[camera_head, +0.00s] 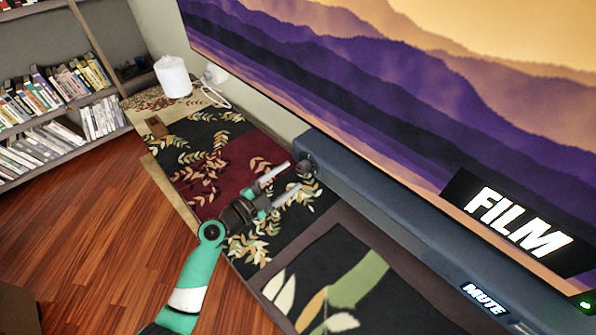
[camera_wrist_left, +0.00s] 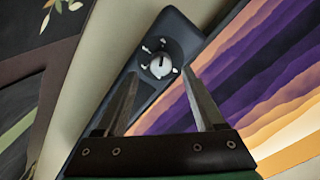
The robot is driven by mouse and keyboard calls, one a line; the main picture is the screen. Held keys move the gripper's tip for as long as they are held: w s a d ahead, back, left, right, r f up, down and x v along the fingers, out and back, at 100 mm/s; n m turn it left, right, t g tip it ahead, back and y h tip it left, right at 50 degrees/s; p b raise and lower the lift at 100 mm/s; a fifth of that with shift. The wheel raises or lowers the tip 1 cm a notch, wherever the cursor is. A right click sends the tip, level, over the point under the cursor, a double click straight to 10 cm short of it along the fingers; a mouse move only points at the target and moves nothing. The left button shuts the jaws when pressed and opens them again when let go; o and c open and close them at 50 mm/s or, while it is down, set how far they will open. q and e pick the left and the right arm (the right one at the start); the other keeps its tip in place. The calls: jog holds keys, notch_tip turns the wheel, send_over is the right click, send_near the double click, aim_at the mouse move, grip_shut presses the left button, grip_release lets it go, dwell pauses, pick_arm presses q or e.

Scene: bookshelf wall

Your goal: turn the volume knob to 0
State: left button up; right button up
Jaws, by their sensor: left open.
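The volume knob (camera_wrist_left: 160,66) is a small round grey knob with white marks around it, on the end of a dark blue-grey soundbar (camera_wrist_left: 118,92). The knob's exact setting is too small to read. My right gripper is not in view.
A large screen (camera_head: 400,110) showing purple mountains and "FILM" stands behind the soundbar. A patterned cabinet top (camera_head: 215,150) lies below my gripper. A white cylinder (camera_head: 173,77) and bookshelves (camera_head: 60,100) are farther left.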

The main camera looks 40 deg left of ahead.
aim_at(301, 169)
pick_arm(q)
jog(key=w, duration=0.4)
jog(key=shift+w, duration=0.15)
grip_shut()
